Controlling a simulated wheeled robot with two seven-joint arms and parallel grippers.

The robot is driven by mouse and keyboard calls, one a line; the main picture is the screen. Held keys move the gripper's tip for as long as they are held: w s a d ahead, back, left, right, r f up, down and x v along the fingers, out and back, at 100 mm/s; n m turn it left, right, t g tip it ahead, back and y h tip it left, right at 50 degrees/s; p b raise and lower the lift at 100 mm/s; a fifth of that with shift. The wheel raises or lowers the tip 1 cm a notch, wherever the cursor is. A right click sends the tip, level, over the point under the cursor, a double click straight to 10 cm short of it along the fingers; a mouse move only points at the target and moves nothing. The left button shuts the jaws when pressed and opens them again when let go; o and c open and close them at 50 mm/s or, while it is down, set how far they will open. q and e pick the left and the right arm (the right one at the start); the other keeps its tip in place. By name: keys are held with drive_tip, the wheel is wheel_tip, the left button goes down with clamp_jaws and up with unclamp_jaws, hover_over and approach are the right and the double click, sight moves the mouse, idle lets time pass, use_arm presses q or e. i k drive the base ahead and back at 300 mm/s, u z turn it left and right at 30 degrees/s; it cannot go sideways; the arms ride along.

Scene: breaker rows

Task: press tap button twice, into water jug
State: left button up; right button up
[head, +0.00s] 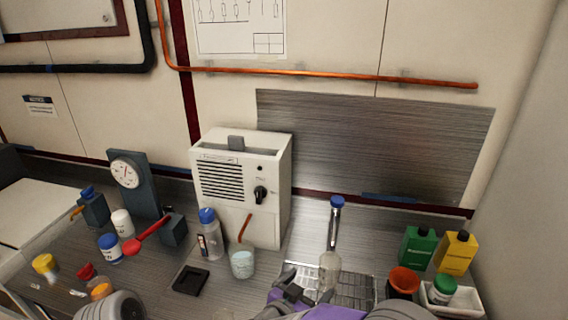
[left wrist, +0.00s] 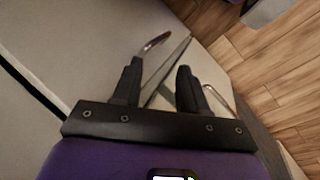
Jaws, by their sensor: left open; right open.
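A slim metal tap with a blue button on top (head: 337,202) stands at the back of the bench, right of the white machine. A clear jug-like vessel (head: 329,268) stands in front of it on a wire grate; my right arm partly hides its base. My right gripper (head: 291,287) is at the bottom of the head view, left of the clear vessel and apart from the button. It is open; its fingers are only partly visible. My left gripper (left wrist: 158,78) is open and empty in the left wrist view, with pale panels and wood floor beyond.
A white machine (head: 270,215) with a black knob stands behind a pale cup (head: 242,263) and a blue-capped bottle (head: 210,238). Green (head: 418,246) and yellow (head: 456,252) containers and an orange-red cup (head: 403,283) stand at right. Several bottles and a gauge (head: 127,172) crowd the left.

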sight(336, 201)
drive_tip(key=k, duration=1)
